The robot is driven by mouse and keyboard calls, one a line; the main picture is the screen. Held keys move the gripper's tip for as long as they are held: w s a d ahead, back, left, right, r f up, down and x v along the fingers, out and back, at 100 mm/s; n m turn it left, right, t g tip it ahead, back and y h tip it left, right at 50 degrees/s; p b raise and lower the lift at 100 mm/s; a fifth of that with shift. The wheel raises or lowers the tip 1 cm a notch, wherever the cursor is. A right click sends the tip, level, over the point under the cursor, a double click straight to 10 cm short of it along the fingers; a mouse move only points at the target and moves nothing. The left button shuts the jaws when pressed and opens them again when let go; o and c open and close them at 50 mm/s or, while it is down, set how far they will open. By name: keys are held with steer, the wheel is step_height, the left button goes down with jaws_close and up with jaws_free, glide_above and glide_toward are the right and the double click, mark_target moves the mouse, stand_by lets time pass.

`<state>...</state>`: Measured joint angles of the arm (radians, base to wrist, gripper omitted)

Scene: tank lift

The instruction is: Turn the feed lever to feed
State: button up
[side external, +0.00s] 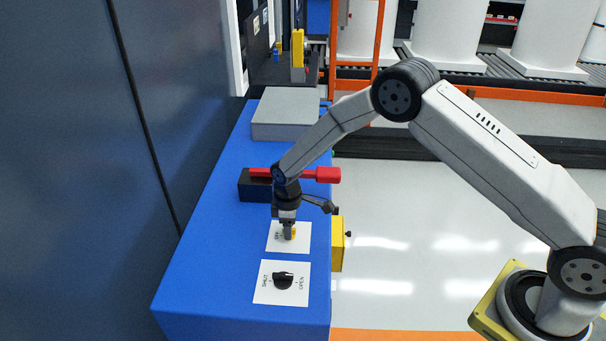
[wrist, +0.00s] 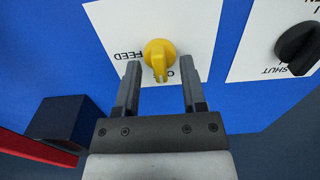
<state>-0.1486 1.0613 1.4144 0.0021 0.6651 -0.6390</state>
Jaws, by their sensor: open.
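The feed lever is a yellow knob (wrist: 158,56) on a white plate (wrist: 105,22) in the wrist view. The word FEED shows to its left, and a second label by its pointer is partly covered. The pointer is toward that second label, not toward FEED. My gripper (wrist: 160,75) is open, with one finger on each side of the knob's pointer; I cannot tell whether either finger touches it. In the side view my gripper (side external: 289,234) points down over the knob, and the knob (side external: 293,233) is mostly hidden behind the fingers.
A black SHUT/OPEN knob (side external: 283,281) on its own white plate is close by, also in the wrist view (wrist: 298,46). A red handle (side external: 322,174) on a dark block is behind my gripper. A grey box (side external: 286,112) is farther back on the blue bench (side external: 210,270).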

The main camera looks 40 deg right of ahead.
jaws_close()
steer(key=shift+m, duration=0.4)
steer(key=m, duration=0.3)
steer(key=shift+m, duration=0.3)
steer(key=m, duration=1.3)
steer(key=shift+m, duration=0.3)
